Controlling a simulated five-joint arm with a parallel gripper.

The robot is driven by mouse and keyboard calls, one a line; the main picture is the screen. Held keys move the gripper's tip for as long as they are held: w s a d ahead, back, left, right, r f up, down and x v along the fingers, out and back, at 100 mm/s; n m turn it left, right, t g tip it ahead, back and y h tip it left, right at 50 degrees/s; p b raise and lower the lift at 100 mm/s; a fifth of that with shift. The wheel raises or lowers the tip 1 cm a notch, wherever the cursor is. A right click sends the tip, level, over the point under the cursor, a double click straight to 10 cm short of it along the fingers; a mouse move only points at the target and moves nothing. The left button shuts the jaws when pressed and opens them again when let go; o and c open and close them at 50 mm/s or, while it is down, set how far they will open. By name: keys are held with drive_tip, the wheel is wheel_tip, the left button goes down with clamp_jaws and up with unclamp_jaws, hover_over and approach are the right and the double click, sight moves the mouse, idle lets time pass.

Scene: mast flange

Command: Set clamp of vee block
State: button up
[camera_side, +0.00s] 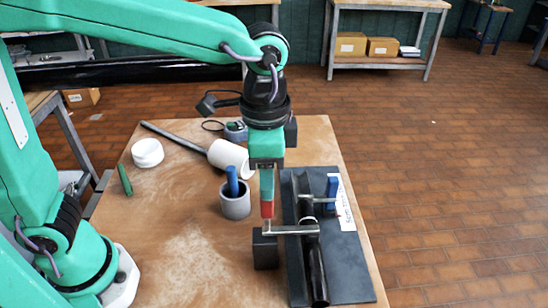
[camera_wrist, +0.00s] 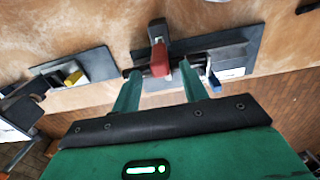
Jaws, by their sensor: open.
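A dark round bar (camera_side: 316,268) lies on a dark base plate (camera_side: 352,268), with the vee block under it hard to make out. A metal clamp arm (camera_side: 290,230) reaches across the bar from a dark block (camera_side: 265,252) at the plate's left edge. A red handle (camera_side: 267,210) stands upright at that arm's left end; it also shows in the wrist view (camera_wrist: 160,60). My gripper (camera_side: 267,194) points down at the red handle. In the wrist view my gripper (camera_wrist: 160,74) is open, its fingers apart on either side of the red handle. I cannot tell whether they touch it.
A blue upright handle (camera_side: 332,190) stands on the plate's far part, beside a white label (camera_side: 346,215). Another plate (camera_wrist: 95,63) shows in the wrist view.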

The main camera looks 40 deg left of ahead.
drive_tip(key=shift+f, duration=3.25)
clamp_jaws()
